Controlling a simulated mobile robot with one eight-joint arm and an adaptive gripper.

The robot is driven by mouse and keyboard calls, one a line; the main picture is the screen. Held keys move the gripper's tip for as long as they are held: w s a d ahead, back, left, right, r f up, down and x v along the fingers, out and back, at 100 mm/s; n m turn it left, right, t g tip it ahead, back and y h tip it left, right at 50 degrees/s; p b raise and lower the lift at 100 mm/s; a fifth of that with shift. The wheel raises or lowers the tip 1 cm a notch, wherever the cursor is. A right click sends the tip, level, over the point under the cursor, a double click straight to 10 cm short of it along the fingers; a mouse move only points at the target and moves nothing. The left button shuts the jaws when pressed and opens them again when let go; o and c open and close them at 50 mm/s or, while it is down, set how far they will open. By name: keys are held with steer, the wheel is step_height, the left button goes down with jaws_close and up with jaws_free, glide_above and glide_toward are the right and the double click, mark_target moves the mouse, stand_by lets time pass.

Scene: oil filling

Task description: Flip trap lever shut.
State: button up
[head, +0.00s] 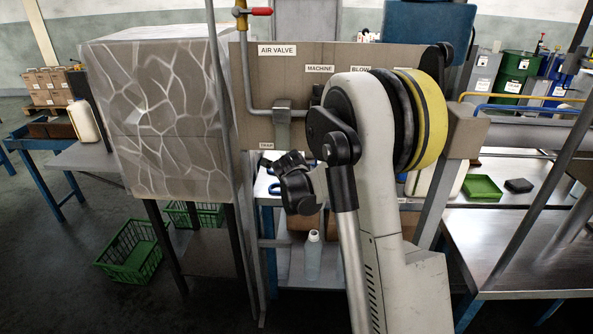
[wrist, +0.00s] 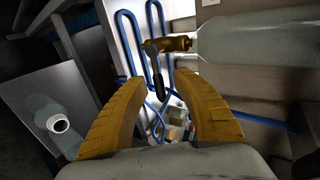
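The trap shows in the wrist view as a pale, cloudy bowl (wrist: 250,40) with a brass drain valve (wrist: 170,44) at its end. A dark lever (wrist: 152,72) sits on the valve and points away across it, toward the gap between my fingers. My gripper (wrist: 159,78) is open, with one yellow finger on each side of the lever's end. I cannot tell whether either finger touches it. In the head view a small TRAP label (head: 266,146) is on the panel; my arm covers much of the area below it, and the lever cannot be made out there.
A pale bottle (head: 313,256) stands on the lower shelf; its open neck (wrist: 58,123) shows in the wrist view. Blue hoses (wrist: 127,40) run behind the valve. A grey upright pipe (head: 222,110) stands left of my gripper. A red-handled valve (head: 260,11) is above.

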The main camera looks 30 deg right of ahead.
steer(key=v, duration=1.2)
steer(key=s+a+n+g+y, duration=0.1)
steer(key=s+a+n+y, duration=0.2)
steer(key=s+a+n, duration=0.7)
steer(key=s+a+n+g+y, duration=0.1)
steer(key=s+a+n+y, duration=0.2)
steer(key=s+a+n, duration=0.6)
steer(key=s+n, duration=0.5)
steer(key=s, duration=0.4)
steer(key=shift+a+n, duration=0.35)
steer(key=shift+n, duration=0.05)
